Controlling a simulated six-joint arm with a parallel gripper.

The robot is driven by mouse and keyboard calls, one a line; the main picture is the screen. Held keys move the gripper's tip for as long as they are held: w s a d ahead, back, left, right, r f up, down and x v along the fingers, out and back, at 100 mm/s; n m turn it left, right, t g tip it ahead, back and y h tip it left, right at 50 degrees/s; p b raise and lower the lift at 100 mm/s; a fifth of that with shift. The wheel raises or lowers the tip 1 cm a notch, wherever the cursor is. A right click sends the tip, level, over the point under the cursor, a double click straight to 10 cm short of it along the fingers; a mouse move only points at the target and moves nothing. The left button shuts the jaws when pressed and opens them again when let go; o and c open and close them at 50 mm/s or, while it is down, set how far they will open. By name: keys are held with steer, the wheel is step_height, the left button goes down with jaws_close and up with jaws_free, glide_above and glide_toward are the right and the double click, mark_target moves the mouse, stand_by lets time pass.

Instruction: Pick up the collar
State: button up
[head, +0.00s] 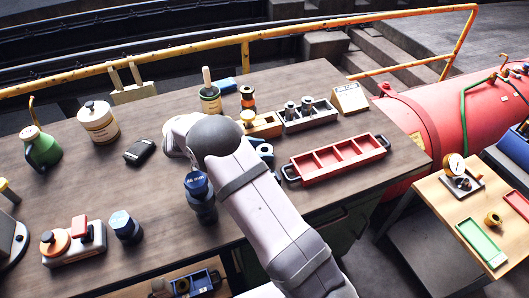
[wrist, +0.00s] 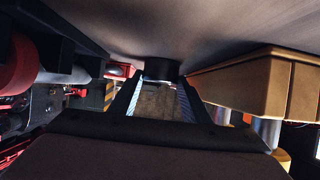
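I cannot surely tell which part is the collar. A dark, short round part (wrist: 161,69) shows in the wrist view, straight ahead between the fingertips, against the grey-brown table surface. My gripper (wrist: 160,84) has its two fingers apart, with no part clearly clamped between them. Whether either finger touches the dark part cannot be told. In the head view my own arm hides the fingers. Dark blue ring-like pieces (head: 264,150) show partly behind my arm, near the wooden block tray (head: 268,128).
A red divided tray (head: 337,158) and a grey tray (head: 306,117) with metal parts are to the right. In the wrist view a tan box (wrist: 255,82) is close on the right. A blue-capped dark part (head: 199,192) stands beside my arm. The table's left middle has free room.

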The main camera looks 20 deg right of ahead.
mark_target(259, 151)
steer(key=shift+r, duration=0.1)
steer(key=shift+c, duration=0.7)
steer(key=shift+r, duration=0.1)
step_height(259, 151, up, 10)
steer(key=b, duration=0.3)
steer(key=shift+w, duration=0.1)
